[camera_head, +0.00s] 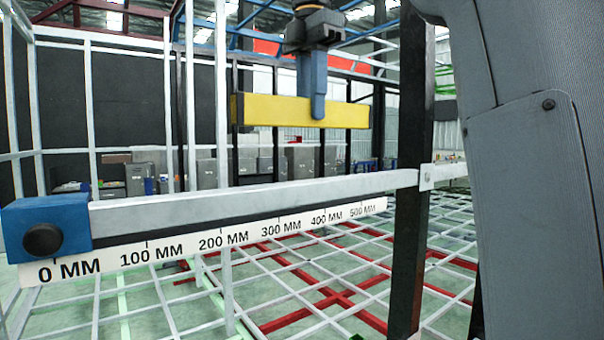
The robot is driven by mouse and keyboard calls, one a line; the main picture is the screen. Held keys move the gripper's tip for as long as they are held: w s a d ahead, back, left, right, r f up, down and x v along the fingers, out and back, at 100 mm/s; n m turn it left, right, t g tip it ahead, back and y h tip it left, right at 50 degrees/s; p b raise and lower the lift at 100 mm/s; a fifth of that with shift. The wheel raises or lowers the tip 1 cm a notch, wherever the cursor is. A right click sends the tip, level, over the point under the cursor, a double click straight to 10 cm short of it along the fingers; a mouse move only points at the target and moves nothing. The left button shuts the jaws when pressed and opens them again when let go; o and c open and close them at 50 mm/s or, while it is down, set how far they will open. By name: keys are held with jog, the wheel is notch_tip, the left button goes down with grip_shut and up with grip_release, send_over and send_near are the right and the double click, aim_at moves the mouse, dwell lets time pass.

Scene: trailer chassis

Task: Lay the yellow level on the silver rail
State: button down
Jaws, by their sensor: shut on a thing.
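The yellow level (270,110) is a long bar held roughly horizontal in the upper middle of the view. My gripper (311,105) comes down from above and its blue finger overlaps the level's face right of its middle; the other finger is hidden behind it. The gripper is shut on the level. The silver rail (250,202) runs from the lower left up to the dark post on the right. The level appears above the rail with a clear gap in the picture; its depth relative to the rail is hard to tell.
A blue block (62,222) with a black knob sits at the rail's left end. A white millimetre scale (210,243) hangs along the rail's lower side. A dark upright post (412,190) stands at the rail's right end. White and red grid bars lie below.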

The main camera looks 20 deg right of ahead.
jog(key=f, duration=0.4)
jog(key=shift+s+a+f+p, duration=0.1)
jog(key=shift+a+f+p, duration=0.1)
jog(key=shift+f+p, duration=0.8)
jog(key=shift+f, duration=1.8)
jog(key=shift+f, duration=0.1)
jog(key=c, duration=1.5)
grip_release()
notch_tip(320, 180, up, 12)
jog(key=shift+r+b, duration=0.15)
jog(key=shift+b, duration=0.35)
